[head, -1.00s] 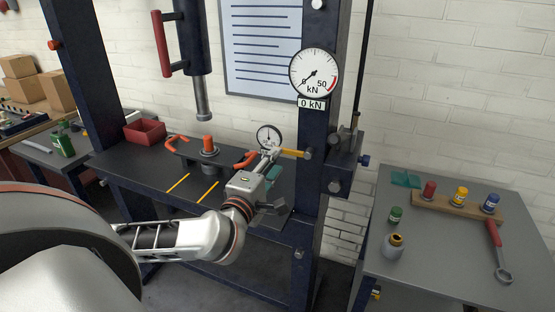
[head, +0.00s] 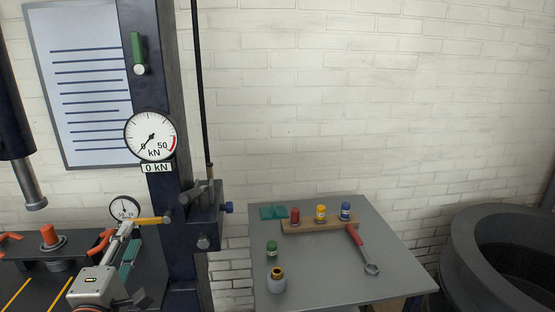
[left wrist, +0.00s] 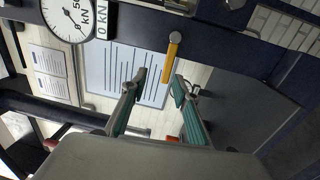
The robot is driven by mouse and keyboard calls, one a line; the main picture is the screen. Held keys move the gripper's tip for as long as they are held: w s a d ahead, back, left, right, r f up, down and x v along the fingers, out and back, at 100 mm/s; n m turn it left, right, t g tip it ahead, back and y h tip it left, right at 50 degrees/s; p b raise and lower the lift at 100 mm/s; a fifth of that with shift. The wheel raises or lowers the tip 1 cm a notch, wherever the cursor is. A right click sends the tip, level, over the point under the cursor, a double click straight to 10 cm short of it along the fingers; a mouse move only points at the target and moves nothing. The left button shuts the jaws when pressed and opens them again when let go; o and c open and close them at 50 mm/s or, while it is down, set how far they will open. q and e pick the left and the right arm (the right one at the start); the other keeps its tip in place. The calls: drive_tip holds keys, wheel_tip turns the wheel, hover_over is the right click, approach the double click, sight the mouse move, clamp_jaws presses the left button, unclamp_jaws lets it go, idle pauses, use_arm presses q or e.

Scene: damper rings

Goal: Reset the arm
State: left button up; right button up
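My left gripper (head: 131,237) is at the press, just below the small dial gauge (head: 125,208) and left of the press column (head: 160,110). In the left wrist view its two teal-padded fingers (left wrist: 160,82) stand apart with nothing between them. A yellow handle (left wrist: 171,62) lies just beyond the fingertips, apart from them; it also shows in the head view (head: 149,220). The left wrist housing (head: 95,287) shows at the lower left, and the rest of that arm is out of the picture. My right gripper is in no view.
The press bed (head: 145,275) holds an orange-topped post (head: 50,238). The large gauge (head: 150,136) reads 0 kN. A grey table (head: 325,275) carries a wooden rack (head: 320,226) of bottles, loose bottles and a red-handled wrench (head: 362,250). A dark round tub (head: 490,270) stands right.

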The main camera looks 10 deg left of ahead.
use_arm(q)
drive_tip(key=s+d+m+t+h, duration=0.2)
drive_tip(key=d+m+t+h, duration=0.3)
drive_tip(key=d+m, duration=0.35)
drive_tip(key=s+d+f+m+g+h, duration=0.1)
drive_tip(key=d+f+m+g+h, duration=0.15)
drive_tip(key=f+m, duration=0.3)
drive_tip(key=s+d+f+m+g+h, duration=0.1)
drive_tip(key=s+d+f+m+h, duration=0.2)
drive_tip(key=f, duration=0.4)
drive_tip(key=s+f+m+g+y, duration=0.1)
drive_tip(key=s+f+m+g, duration=0.1)
drive_tip(key=f, duration=0.8)
drive_tip(key=s+f+m+g+y, duration=0.2)
drive_tip(key=s+f+m+g, duration=0.1)
drive_tip(key=f, duration=0.7)
drive_tip(key=s+f+m+g+y, duration=0.1)
drive_tip(key=s+f+g, duration=0.3)
drive_tip(key=f, duration=0.7)
drive_tip(key=s+m, duration=0.1)
drive_tip(key=s, duration=0.1)
drive_tip(key=shift+s+d+m+g, duration=0.2)
drive_tip(key=shift+s+m+g, duration=0.1)
drive_tip(key=shift+g, duration=0.05)
